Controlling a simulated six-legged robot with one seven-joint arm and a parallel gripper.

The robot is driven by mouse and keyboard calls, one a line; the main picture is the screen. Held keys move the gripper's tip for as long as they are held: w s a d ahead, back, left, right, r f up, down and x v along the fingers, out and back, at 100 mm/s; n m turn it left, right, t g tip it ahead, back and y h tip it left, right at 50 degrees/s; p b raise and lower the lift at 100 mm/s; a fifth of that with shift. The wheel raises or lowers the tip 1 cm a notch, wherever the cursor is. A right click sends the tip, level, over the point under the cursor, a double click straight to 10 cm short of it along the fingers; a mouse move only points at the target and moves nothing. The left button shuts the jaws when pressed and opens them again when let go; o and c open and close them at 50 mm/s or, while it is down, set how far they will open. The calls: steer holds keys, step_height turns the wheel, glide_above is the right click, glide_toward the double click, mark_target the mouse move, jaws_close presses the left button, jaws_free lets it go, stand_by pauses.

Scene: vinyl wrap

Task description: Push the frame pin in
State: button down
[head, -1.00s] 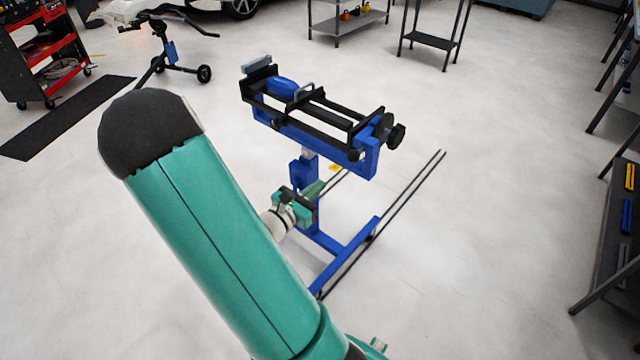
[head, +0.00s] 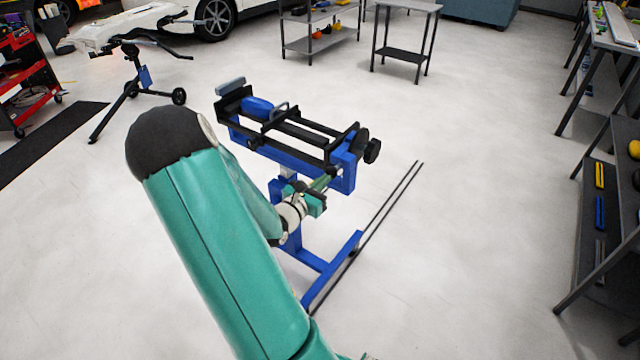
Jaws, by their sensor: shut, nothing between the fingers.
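The blue stand (head: 345,262) rises from the floor in the middle of the head view. It carries a black and blue frame (head: 272,152) with a blue roll (head: 258,105) lying in it and a black knob (head: 371,151) at its right end. My gripper (head: 328,181) is shut and empty. Its fingers point up and right at the underside of the frame's near right end, close to the blue end block. A small light spot by the fingertips may be the frame pin, but it is too small to tell, and so is any contact.
A wheeled black stand (head: 140,80) is at the back left, beside a red tool cart (head: 30,85). A small table (head: 408,45) and a shelf (head: 318,32) stand at the back. Benches line the right side.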

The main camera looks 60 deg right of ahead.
mark_target(333, 171)
steer(key=shift+d, duration=0.1)
steer(key=d, duration=0.3)
steer(key=shift+s+r, duration=0.15)
steer(key=shift+s, duration=0.1)
